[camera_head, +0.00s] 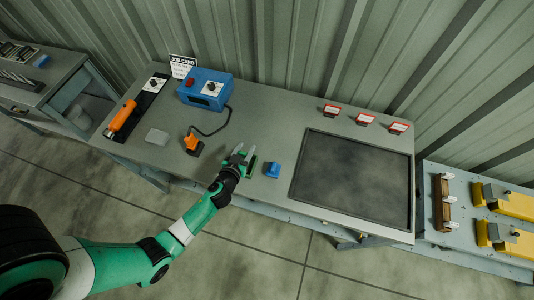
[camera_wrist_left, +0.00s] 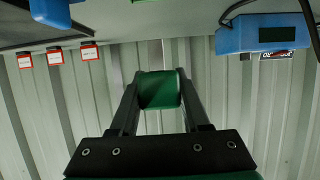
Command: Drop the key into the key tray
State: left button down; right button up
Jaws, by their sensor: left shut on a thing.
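My left gripper (camera_head: 240,160) is over the front middle of the grey workbench. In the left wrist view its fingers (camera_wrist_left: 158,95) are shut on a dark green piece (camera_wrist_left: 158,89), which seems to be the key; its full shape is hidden. A small light grey, shallow piece (camera_head: 157,136) lies on the bench at the left and may be the key tray; I cannot tell for sure. A large dark recessed tray (camera_head: 350,215) takes up the bench's right part. My right gripper is not in view.
A small blue block (camera_head: 273,170) sits just right of my left gripper. An orange-topped piece (camera_head: 193,142) and a blue box (camera_head: 207,89) with a cable are to the left. An orange-handled tool (camera_head: 122,117) is further left. Red-edged cards (camera_head: 364,119) stand behind the dark tray.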

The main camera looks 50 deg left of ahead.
pick_arm(q)
jog(key=a+r+n+y, duration=0.1)
jog(key=a+r, duration=0.1)
jog(key=a, duration=0.2)
jog(key=shift+g, duration=0.4)
notch_tip(320, 180, down, 6)
jog(key=b, duration=0.5)
jog(key=shift+s+a+f, duration=0.1)
jog(key=shift+a+f, duration=0.05)
jog(key=shift+f, duration=0.05)
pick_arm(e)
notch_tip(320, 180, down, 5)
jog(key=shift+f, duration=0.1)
pick_arm(q)
jog(key=shift+c, duration=1.5)
grip_release()
jog(key=v, duration=1.1)
jog(key=shift+s+d+r, duration=0.25)
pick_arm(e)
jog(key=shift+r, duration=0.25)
